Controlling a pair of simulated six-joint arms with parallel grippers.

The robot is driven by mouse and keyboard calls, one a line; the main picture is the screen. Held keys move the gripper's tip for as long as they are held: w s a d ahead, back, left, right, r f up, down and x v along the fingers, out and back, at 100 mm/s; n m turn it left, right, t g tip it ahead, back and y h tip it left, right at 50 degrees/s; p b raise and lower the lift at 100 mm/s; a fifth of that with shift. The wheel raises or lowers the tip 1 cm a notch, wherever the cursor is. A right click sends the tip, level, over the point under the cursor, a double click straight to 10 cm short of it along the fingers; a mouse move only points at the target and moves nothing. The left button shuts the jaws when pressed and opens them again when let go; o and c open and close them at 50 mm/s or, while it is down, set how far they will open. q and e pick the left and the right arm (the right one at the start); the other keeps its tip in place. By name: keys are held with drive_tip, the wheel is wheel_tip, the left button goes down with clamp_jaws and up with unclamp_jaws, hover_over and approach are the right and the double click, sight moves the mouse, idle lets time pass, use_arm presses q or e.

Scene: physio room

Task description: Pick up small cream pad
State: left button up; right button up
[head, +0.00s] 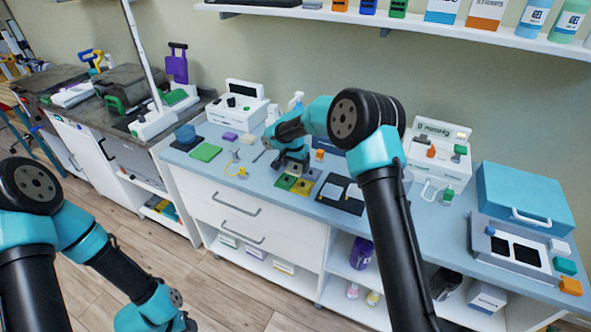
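My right gripper (291,170) is low over the blue-grey counter, just above a small board with a green pad (286,181) and a yellow pad (302,186). A pale patch shows at its fingertips; I cannot tell if this is the cream pad or part of the gripper, nor whether the fingers are open or shut. A dark mat (325,202) right of it carries pale flat pieces (353,191). No cream pad can be made out for certain. My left arm hangs low at the bottom left, away from the counter; its fingers are not visible.
A green square (205,152), a purple block (230,136) and a wire stand with a yellow part (242,170) lie left of my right gripper. White devices (240,104) stand behind. A blue case (520,195) and grey tray (510,250) are at the right.

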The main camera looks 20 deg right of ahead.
sight(295, 166)
drive_tip(key=shift+f, duration=0.15)
drive_tip(key=shift+c, duration=0.4)
drive_tip(key=c, duration=0.8)
drive_tip(key=shift+a, duration=0.1)
drive_tip(key=shift+c, duration=0.2)
drive_tip(key=shift+r, duration=1.8)
drive_tip(key=s+a, duration=0.1)
drive_tip(key=s, duration=0.4)
drive_tip(key=s+a+r, duration=0.1)
drive_tip(key=s, duration=0.4)
drive_tip(key=s+a, duration=0.2)
drive_tip(key=s, duration=0.3)
drive_tip(key=shift+s+a+r, duration=0.1)
drive_tip(key=shift+s+r, duration=0.1)
drive_tip(key=shift+r, duration=0.1)
drive_tip(key=shift+w, duration=0.1)
